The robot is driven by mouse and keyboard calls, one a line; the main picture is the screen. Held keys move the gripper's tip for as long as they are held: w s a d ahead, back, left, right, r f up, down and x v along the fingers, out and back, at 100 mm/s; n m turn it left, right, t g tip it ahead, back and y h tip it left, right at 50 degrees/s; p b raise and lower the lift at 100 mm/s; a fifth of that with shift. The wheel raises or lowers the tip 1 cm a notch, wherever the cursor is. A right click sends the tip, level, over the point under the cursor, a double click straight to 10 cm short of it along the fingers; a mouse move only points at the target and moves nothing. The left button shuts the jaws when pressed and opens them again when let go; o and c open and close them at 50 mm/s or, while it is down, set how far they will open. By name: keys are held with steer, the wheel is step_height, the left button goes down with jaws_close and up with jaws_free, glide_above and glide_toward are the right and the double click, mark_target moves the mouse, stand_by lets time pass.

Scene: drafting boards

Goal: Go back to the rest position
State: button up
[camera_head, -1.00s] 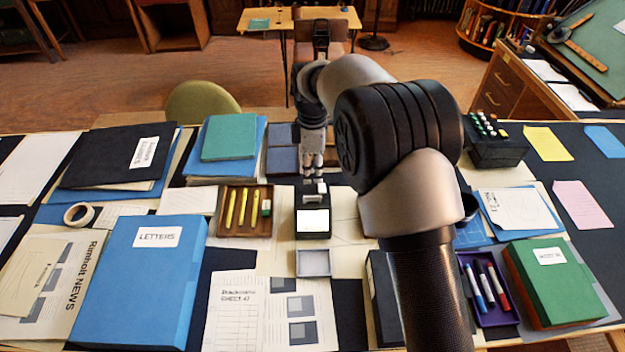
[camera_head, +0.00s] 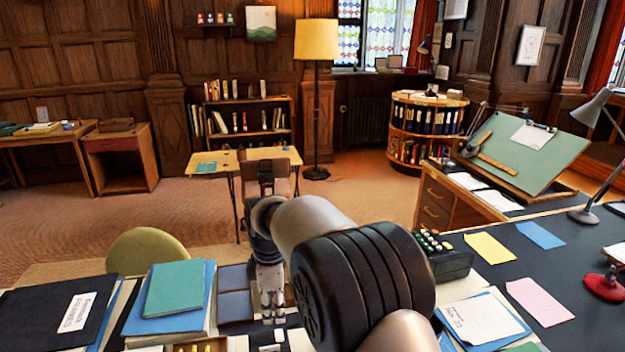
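My gripper (camera_head: 272,314) hangs pointing down over the near desk, left of my arm's large black joint. It is small in the head view, and its two fingers are close together. I cannot tell whether they are apart or shut. No held object is clearly visible. Small pale items (camera_head: 279,335) show on the desk just below the fingertips.
A teal folder (camera_head: 175,288) on a blue one lies left of my gripper. A dark box with coloured knobs (camera_head: 441,257) stands right of my arm. A green chair (camera_head: 146,250) is behind the desk. Open floor (camera_head: 370,195) lies beyond.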

steer(key=s+d+r+m+t, duration=0.2)
steer(key=s+d+r+m, duration=0.8)
steer(key=s+d+r, duration=0.45)
steer(key=s+d+f+m+t, duration=0.1)
steer(key=s+d+m, duration=0.3)
steer(key=s, duration=0.4)
steer(key=s+d+m+t, duration=0.1)
steer(key=s+d+m, duration=0.4)
steer(key=s, duration=0.3)
steer(key=shift+s+d+f+m, duration=0.3)
steer(key=shift+s+d+f, duration=0.1)
steer(key=shift+d, duration=0.25)
